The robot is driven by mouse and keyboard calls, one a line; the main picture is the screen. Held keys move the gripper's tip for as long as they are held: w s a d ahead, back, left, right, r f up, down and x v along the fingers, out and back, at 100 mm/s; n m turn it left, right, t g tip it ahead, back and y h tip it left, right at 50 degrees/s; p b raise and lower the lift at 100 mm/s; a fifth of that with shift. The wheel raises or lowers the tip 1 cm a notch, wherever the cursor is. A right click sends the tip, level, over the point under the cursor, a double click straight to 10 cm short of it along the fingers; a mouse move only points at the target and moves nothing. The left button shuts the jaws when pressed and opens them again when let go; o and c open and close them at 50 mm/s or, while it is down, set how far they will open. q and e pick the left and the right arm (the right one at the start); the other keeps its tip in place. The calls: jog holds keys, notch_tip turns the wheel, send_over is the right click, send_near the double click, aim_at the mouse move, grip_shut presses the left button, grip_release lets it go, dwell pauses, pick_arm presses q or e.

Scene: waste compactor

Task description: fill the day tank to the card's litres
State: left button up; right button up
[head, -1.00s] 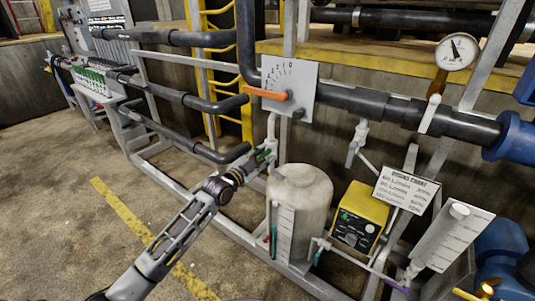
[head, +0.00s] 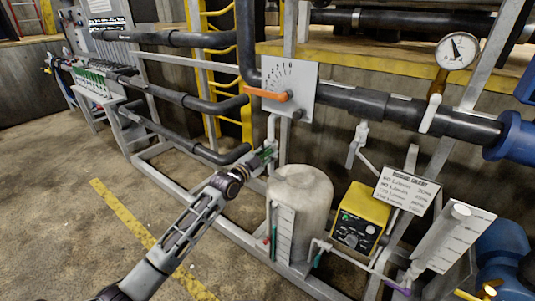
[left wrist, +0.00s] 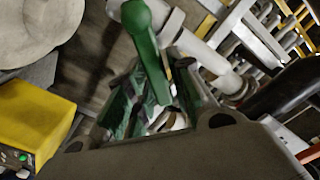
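The beige day tank (head: 305,190) stands on the floor frame, with a white scale plate (head: 285,235) on its front. A white card (head: 407,190) with several printed lines is right of it; its small print is hard to read. My left gripper (head: 266,154) is at the white pipe (head: 271,130) above the tank's left side. In the left wrist view, a green lever (left wrist: 148,45) reaches down between the green-padded fingers (left wrist: 158,105). The fingers look apart, with a gap beside the lever; contact is unclear. My right gripper is out of view.
An orange pointer handle (head: 268,93) sits on a dial plate (head: 290,90) above. A yellow box (head: 360,217), also in the left wrist view (left wrist: 30,120), stands right of the tank. A pressure gauge (head: 457,51) and a tilted scale plate (head: 456,237) are farther right. Floor at left is clear.

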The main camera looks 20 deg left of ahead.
pick_arm(q)
grip_shut()
jog(key=shift+d+f+m, duration=0.1)
jog(key=shift+d+m, duration=0.05)
jog(key=shift+m, duration=0.25)
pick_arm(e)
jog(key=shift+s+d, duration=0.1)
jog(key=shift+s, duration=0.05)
pick_arm(q)
jog(key=shift+p, duration=0.35)
jog(key=shift+s+d+f+m+p, duration=0.1)
jog(key=shift+d+f+m+p, duration=0.4)
jog(key=shift+m, duration=1.05)
jog(key=shift+s+d+f+m+p, duration=0.15)
jog(key=shift+f+m+p, duration=0.4)
jog(key=shift+f+m, duration=0.7)
jog(key=shift+s+d+f+m+p, duration=0.1)
jog(key=shift+d+f+m+p, duration=0.3)
jog(key=shift+m, duration=1.4)
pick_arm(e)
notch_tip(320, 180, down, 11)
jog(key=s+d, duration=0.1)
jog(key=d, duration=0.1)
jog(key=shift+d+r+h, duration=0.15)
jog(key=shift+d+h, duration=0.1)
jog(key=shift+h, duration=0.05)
pick_arm(q)
jog(key=shift+a+f, duration=0.15)
